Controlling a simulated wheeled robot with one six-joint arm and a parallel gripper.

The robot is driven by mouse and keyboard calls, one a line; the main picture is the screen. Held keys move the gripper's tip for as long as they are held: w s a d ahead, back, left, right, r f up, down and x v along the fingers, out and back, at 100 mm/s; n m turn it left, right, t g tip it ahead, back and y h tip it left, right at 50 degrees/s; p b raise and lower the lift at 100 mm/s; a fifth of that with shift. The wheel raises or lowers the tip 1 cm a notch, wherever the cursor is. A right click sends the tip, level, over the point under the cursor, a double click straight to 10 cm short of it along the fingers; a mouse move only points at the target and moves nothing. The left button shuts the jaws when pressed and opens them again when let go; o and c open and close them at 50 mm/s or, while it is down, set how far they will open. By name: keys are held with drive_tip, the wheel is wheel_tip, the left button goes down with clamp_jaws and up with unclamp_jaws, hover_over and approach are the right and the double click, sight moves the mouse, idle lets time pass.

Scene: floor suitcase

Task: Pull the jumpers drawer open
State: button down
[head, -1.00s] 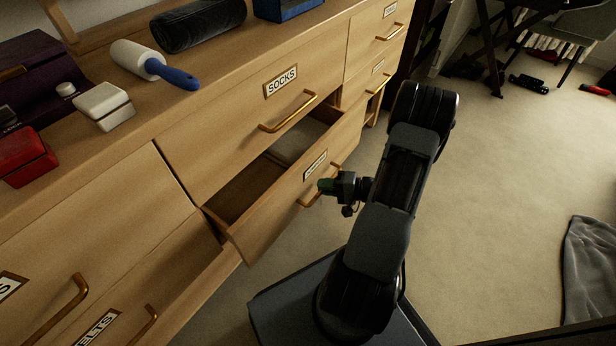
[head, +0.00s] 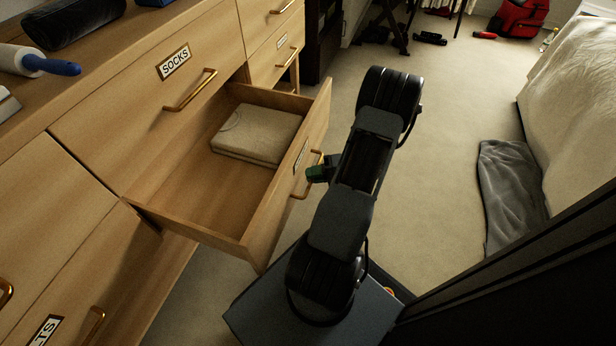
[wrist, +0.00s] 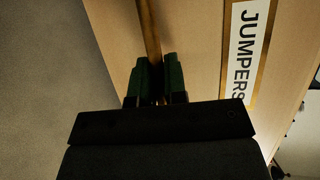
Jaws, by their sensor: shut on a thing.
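The jumpers drawer (head: 262,222) stands well out from the dresser, below the socks drawer (head: 160,95). A folded beige garment (head: 257,134) lies inside it toward the back. Its brass handle (head: 309,180) is on the front panel, and the handle bar also shows in the wrist view (wrist: 150,35). My gripper (head: 316,174) is shut on this handle; in the wrist view its green fingertips (wrist: 159,78) sit on both sides of the bar. The JUMPERS label (wrist: 247,50) is beside the fingers in the wrist view.
A lint roller (head: 35,61) and a dark rolled item (head: 73,22) lie on the dresser top. A grey cloth (head: 508,190) lies on the carpet beside the bed (head: 575,110).

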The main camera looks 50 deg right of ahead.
drive_tip(key=shift+s+d, duration=0.15)
drive_tip(key=shift+s, duration=0.4)
drive_tip(key=c, duration=1.2)
unclamp_jaws()
drive_tip(key=shift+d, duration=0.1)
drive_tip(key=p+v, duration=0.3)
drive_tip(key=v, duration=1)
drive_tip(key=shift+s+d, duration=0.25)
drive_tip(key=shift+s, duration=0.05)
drive_tip(key=shift+r, duration=0.15)
